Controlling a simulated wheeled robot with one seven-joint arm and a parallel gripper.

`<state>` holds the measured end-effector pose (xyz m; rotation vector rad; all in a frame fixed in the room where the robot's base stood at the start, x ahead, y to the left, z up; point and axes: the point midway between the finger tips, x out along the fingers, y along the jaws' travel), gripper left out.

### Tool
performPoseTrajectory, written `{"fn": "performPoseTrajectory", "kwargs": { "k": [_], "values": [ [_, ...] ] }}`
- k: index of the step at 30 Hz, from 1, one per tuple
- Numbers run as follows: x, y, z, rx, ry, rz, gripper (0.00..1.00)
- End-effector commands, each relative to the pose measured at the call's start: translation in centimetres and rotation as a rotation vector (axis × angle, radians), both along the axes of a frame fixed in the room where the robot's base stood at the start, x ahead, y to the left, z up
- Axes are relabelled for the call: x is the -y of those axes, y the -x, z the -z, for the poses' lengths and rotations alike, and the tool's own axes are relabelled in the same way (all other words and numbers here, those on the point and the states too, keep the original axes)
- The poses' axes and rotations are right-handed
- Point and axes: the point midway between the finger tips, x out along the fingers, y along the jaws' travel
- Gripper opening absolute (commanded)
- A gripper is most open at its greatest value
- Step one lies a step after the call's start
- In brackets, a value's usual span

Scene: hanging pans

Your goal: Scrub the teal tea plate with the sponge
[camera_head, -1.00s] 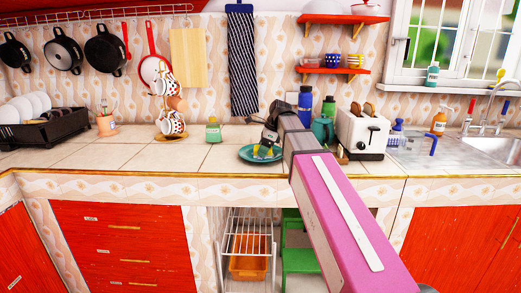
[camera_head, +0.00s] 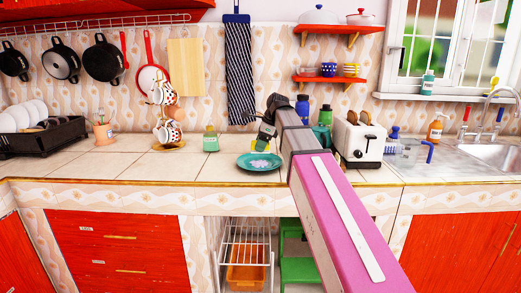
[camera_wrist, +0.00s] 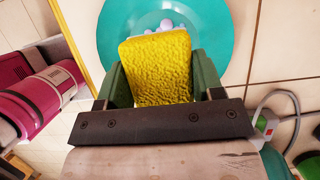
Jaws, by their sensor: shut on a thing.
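The teal tea plate (camera_head: 246,161) lies on the tiled counter, with a pale pink pattern at its centre. It also shows at the top of the wrist view (camera_wrist: 222,38). My gripper (camera_head: 264,139) is above the plate, and no contact shows in the head view. In the wrist view its two green fingers (camera_wrist: 158,78) are shut on the yellow sponge (camera_wrist: 157,65). The sponge sticks out past the fingers and hides part of the plate. In the head view the sponge is a small patch under the fingers.
A white toaster (camera_head: 362,139) and bottles (camera_head: 302,107) stand to the right of the plate, partly behind my arm. A small green bottle (camera_head: 211,141) and a cup stand (camera_head: 168,135) are to the left. The counter's front edge (camera_head: 230,183) is close to the plate.

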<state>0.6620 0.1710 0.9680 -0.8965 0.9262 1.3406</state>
Motion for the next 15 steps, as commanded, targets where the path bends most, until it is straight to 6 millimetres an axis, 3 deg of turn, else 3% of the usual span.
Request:
{"fn": "performPoseTrajectory", "kwargs": {
  "k": [9,15],
  "values": [
    [0.0,0.0,-0.1,0.000,0.000,0.000,0.42],
    [0.0,-0.1,-1.3,0.001,-0.001,0.000,0.42]
  ]
}}
